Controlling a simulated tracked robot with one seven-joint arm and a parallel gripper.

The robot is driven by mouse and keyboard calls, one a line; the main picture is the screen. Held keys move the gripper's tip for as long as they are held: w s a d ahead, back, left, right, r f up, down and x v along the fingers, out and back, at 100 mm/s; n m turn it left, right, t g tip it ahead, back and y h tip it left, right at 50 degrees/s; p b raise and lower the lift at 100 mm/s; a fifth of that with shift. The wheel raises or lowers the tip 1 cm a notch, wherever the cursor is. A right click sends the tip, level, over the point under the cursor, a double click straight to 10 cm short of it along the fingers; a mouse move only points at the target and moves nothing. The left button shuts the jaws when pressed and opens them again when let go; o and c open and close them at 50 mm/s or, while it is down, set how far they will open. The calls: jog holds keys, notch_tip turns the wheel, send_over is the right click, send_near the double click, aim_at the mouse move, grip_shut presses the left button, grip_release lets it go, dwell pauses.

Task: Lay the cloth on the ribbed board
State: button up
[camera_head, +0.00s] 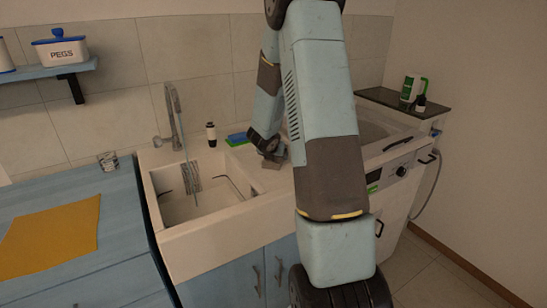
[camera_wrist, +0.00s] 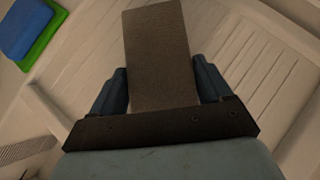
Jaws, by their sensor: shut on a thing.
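My gripper (camera_wrist: 160,84) is shut on a flat grey-brown piece, seemingly the folded cloth (camera_wrist: 157,45), which sticks out past both blue fingers. In the head view my gripper (camera_head: 268,146) is over the right part of the sink unit, with the grey cloth (camera_head: 281,158) just under it. I cannot tell whether the cloth touches the board.
The sink basin (camera_head: 200,204) with a tap (camera_head: 172,112) is left of my gripper. A yellow sheet (camera_head: 52,238) lies on the blue counter (camera_head: 122,219). A washing machine (camera_head: 398,180) is at right.

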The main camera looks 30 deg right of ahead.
jog(key=shift+f, duration=0.3)
jog(key=shift+f, duration=0.1)
jog(key=o, duration=1)
